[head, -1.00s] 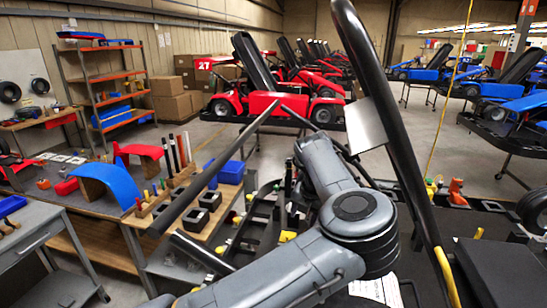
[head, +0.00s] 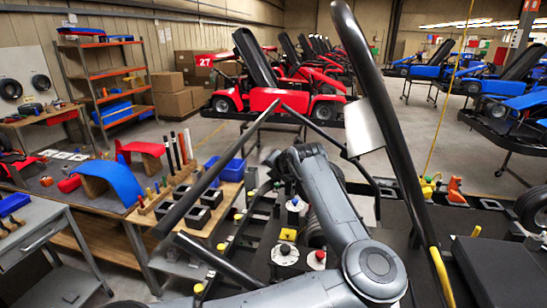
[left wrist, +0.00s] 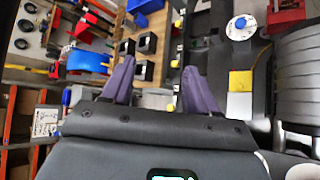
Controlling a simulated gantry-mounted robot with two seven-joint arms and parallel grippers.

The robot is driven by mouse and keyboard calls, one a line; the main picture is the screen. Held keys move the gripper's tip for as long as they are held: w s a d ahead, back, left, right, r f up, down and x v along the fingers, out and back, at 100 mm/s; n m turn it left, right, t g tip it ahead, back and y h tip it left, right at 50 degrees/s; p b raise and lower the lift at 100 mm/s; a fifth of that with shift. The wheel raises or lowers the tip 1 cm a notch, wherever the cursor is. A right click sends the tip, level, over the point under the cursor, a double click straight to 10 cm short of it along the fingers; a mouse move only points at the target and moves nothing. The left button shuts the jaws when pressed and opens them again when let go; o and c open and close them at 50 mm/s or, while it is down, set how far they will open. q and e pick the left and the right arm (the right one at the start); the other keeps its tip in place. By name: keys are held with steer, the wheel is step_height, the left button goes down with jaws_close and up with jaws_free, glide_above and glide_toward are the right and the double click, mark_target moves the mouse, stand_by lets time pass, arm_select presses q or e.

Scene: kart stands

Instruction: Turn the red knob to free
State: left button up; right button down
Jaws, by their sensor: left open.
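A small red knob (head: 319,256) sits on a white round base on the dark kart frame, low in the middle of the head view. A black knob (head: 285,250) on a similar white base is just left of it. Another white-based knob (head: 294,204) stands farther back. In the left wrist view, a white disc with a blue centre (left wrist: 240,27) lies right of my left gripper (left wrist: 156,86). The gripper's two purple-grey fingers are apart, with nothing between them. In the head view the fingers are not clearly seen beyond my forearm. My right gripper does not show.
Black kart tubes (head: 390,130) rise close beside my left arm. A workbench with a wooden tray (head: 160,215) stands left, holding blue and red panels. Red karts on stands (head: 275,100) are behind.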

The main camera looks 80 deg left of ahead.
arm_select(q)
steer(key=shift+s+a+r+m+y, duration=0.15)
steer(key=shift+r+y, duration=0.1)
steer(key=shift+r, duration=0.35)
steer(key=shift+a+r+m+y, duration=0.1)
steer(key=shift+a+r+y, duration=0.1)
steer(key=shift+r, duration=0.35)
steer(key=shift+s+a+r+m+y, duration=0.15)
steer(key=shift+r+y, duration=0.1)
steer(key=shift+r, duration=0.35)
steer(key=shift+w, duration=0.1)
